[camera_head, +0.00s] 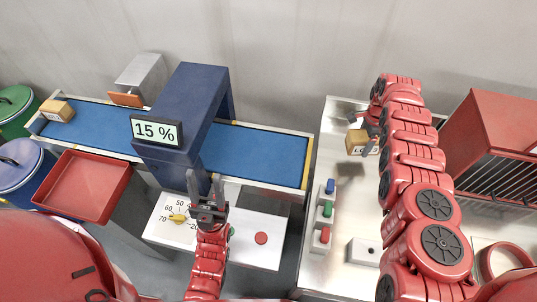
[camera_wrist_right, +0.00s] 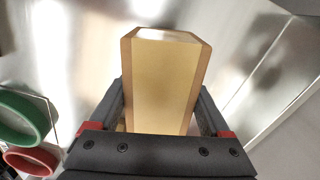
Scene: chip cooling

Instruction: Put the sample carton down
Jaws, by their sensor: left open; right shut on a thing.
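The sample carton (camera_head: 358,142) is a tan box with dark lettering, partly hidden by my right arm, at the back of the steel table. My right gripper (camera_head: 370,127) is at it; in the right wrist view the carton (camera_wrist_right: 163,85) stands between the two fingers and my right gripper (camera_wrist_right: 160,125) is shut on it. My left gripper (camera_head: 207,188) is open and empty, over the white panel with a dial and a red button. A second tan carton (camera_head: 57,110) lies at the left end of the blue conveyor.
The steel table (camera_head: 335,115) has blue, green and red buttons (camera_head: 325,212) on its left side and a white block (camera_head: 365,252) in front. A red rack cabinet (camera_head: 500,125) stands to the right. The scanner arch (camera_head: 185,105) shows 15 %. A red tray (camera_head: 88,185) is at left.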

